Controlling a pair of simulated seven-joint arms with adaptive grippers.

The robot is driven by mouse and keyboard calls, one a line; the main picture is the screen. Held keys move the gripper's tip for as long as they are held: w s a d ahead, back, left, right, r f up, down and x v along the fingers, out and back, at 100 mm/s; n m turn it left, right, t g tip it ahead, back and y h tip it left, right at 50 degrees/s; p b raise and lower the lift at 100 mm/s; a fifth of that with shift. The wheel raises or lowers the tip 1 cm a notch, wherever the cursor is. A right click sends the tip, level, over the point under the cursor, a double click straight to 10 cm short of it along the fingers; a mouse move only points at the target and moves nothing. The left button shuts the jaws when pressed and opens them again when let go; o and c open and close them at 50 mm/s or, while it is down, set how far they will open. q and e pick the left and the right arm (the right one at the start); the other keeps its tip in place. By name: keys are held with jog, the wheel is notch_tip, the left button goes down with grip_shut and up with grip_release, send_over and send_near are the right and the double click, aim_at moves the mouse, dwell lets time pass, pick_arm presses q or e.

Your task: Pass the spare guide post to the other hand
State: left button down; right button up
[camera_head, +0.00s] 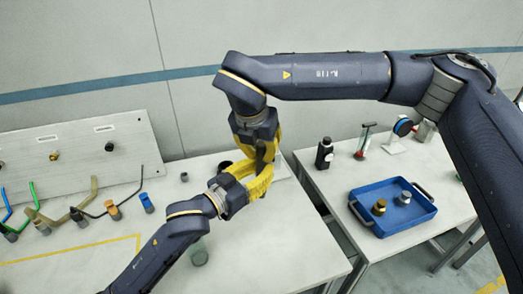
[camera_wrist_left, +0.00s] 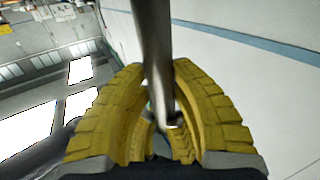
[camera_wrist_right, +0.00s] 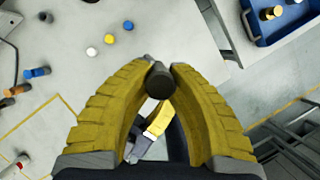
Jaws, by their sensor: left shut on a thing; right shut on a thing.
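The spare guide post is a dark grey rod (camera_head: 261,155) held in the air between my two grippers, above the table in the head view. My left gripper (camera_head: 258,182) comes from below with its yellow fingers shut on the post. My right gripper (camera_head: 264,142) reaches down from above and is also shut on it. In the left wrist view the post (camera_wrist_left: 152,45) runs up between the fingers. In the right wrist view the post's round end (camera_wrist_right: 160,82) shows between the fingertips. The yellow fingers hide part of the post.
A blue tray (camera_head: 368,197) with two small parts stands on the right table, near a black bottle (camera_head: 324,154). A pale board (camera_head: 75,155) and several coloured cables are at left. The near middle of the left table is mostly clear.

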pick_arm(q)
jog(key=c, duration=1.1)
grip_release()
jog(key=shift+c, duration=0.2)
jog(key=shift+a, duration=0.1)
